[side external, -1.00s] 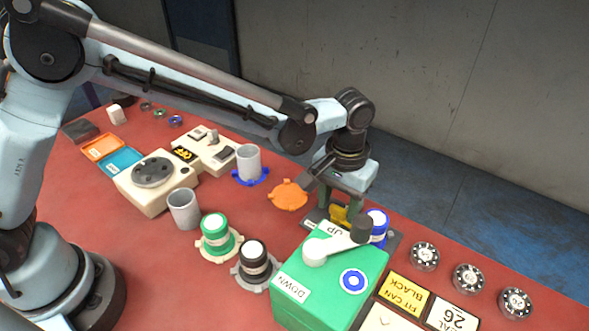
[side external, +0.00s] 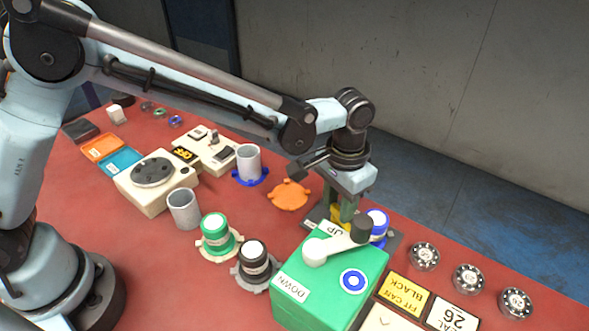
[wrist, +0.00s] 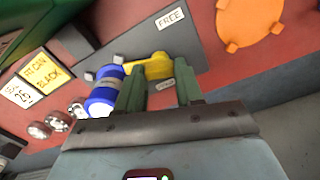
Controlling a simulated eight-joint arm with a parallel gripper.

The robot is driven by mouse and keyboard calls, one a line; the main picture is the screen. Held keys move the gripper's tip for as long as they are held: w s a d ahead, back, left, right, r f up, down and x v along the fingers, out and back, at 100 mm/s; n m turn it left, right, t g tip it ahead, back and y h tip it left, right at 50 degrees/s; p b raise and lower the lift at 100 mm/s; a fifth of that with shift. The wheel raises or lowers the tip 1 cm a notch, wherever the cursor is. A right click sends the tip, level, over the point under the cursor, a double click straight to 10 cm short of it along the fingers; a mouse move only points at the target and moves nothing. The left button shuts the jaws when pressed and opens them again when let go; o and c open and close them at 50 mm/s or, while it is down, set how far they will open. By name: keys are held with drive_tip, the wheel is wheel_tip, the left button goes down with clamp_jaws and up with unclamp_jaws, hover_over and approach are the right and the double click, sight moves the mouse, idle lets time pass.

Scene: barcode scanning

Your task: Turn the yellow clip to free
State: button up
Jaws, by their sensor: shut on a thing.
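The yellow clip (wrist: 157,66) sits on a grey plate (wrist: 196,30) in the wrist view. Its arm lies between my green fingers, and its other end reaches left toward a blue-capped cylinder (wrist: 103,91). My gripper (wrist: 160,76) is shut on the clip. A white FREE label (wrist: 171,17) is on the plate, apart from the clip. In the side view, the clip (side external: 337,213) shows only partly, behind the green box with the lever.
The green box (side external: 325,275) with its grey lever (side external: 335,247) stands close in front of my gripper. The blue-capped cylinder (side external: 378,222) is right beside the fingers. An orange flanged disc (side external: 289,195) lies to the left. Red table is bare around the disc.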

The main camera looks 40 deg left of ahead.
sight(339, 208)
drive_tip(key=m, duration=1.1)
drive_tip(key=shift+m, duration=1.6)
drive_tip(key=o, duration=1)
drive_tip(key=shift+o, duration=0.2)
wheel_tip(339, 208, up, 12)
drive_tip(key=shift+r, duration=0.1)
